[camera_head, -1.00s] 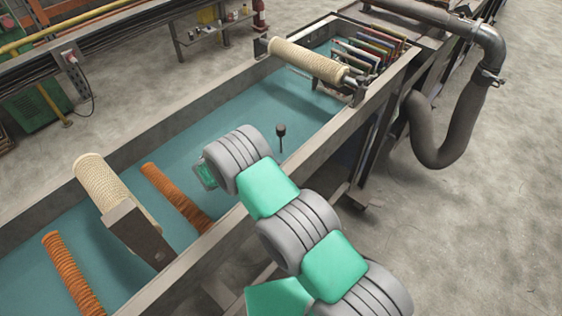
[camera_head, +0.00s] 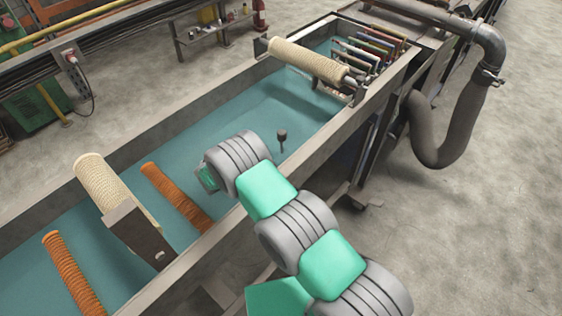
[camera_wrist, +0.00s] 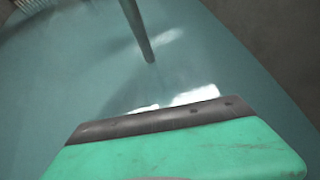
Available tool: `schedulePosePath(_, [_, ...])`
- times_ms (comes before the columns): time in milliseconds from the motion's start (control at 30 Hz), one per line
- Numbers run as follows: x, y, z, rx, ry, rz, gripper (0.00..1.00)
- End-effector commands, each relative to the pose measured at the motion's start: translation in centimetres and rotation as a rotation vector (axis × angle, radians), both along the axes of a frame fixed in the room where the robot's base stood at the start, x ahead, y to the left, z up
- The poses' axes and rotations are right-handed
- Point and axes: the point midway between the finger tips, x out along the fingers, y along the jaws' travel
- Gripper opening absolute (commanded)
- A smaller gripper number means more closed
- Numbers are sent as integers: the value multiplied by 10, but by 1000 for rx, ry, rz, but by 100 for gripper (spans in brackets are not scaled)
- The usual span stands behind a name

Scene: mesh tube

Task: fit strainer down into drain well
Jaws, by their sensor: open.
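A small dark knob on a thin stem (camera_head: 282,137) stands upright on the teal floor of the long trough; I cannot tell whether it is the strainer's handle. A grey rod (camera_wrist: 138,30) in the wrist view may be its stem. I cannot make out a drain well. My gripper (camera_head: 207,178) is mostly hidden behind my wrist in the head view, over the trough, left of and nearer than the knob. In the wrist view my gripper's green body with a dark edge (camera_wrist: 165,122) fills the bottom. It is open, with nothing seen held; the rod stands apart beyond it.
Cream wound rollers sit across the trough, one near (camera_head: 112,185) and one far (camera_head: 305,60). Orange ribbed tubes (camera_head: 178,192) (camera_head: 72,270) lie at the left. Colored plates (camera_head: 372,48) stand at the far end. The trough's raised wall (camera_head: 320,140) runs below my arm.

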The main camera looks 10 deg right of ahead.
Motion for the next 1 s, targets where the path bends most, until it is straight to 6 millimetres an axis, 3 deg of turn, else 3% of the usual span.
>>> schedulePosePath(500, [-40,81,59,1,-2,3,66])
schedulePosePath(1000, [-45,89,68,2,-1,-1,66])
